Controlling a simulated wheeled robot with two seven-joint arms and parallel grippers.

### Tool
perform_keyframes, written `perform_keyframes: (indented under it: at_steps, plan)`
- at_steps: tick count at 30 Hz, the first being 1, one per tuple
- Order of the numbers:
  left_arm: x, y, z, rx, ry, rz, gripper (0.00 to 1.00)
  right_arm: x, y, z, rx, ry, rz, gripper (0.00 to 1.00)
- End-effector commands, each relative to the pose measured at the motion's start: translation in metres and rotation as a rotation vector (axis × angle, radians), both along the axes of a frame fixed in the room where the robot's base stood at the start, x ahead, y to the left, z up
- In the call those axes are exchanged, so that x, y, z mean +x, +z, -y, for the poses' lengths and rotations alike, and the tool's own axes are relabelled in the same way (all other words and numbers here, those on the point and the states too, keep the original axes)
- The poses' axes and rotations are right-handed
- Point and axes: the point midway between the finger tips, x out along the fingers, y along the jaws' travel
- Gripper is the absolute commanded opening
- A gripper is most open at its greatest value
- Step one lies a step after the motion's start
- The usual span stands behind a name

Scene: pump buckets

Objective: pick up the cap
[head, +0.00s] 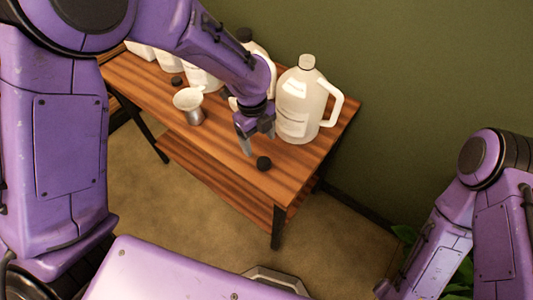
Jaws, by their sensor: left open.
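A small black cap (263,163) lies on the wooden table (293,182) near its front right edge. A second dark cap (177,81) lies further left on the table. My left gripper (257,143) is open and empty, pointing down just above and behind the front cap, apart from it as far as I can tell. My left arm hides part of the things behind it. My right arm is at the right edge of the view, and its gripper is not visible.
A white jug (303,104) with a handle stands on the table right of my left gripper. A metal cup with a white funnel (188,100) stands to the left. Several more white containers stand behind my arm. A lower shelf (205,165) runs under the table, and a green wall is behind.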

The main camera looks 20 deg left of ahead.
Motion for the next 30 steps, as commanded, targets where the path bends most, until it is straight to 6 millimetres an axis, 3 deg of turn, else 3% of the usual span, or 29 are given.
perform_keyframes:
  at_steps: [15,23,28,30]
  plan:
    - [-0.006,-0.078,0.015,0.003,-0.001,-0.001,0.76,0.0,0.018,0.0,0.0,0.0,0.0,0.64]
    - [-0.005,-0.083,0.015,0.001,-0.001,0.003,0.76,0.0,0.017,0.0,0.001,0.0,-0.001,0.64]
    - [-0.005,-0.083,0.015,0.001,-0.001,0.003,0.2,0.0,0.017,0.0,0.001,0.0,-0.001,0.64]
    - [-0.005,-0.083,0.015,0.001,-0.001,0.003,0.17,0.0,0.017,0.0,0.001,0.0,-0.001,0.64]
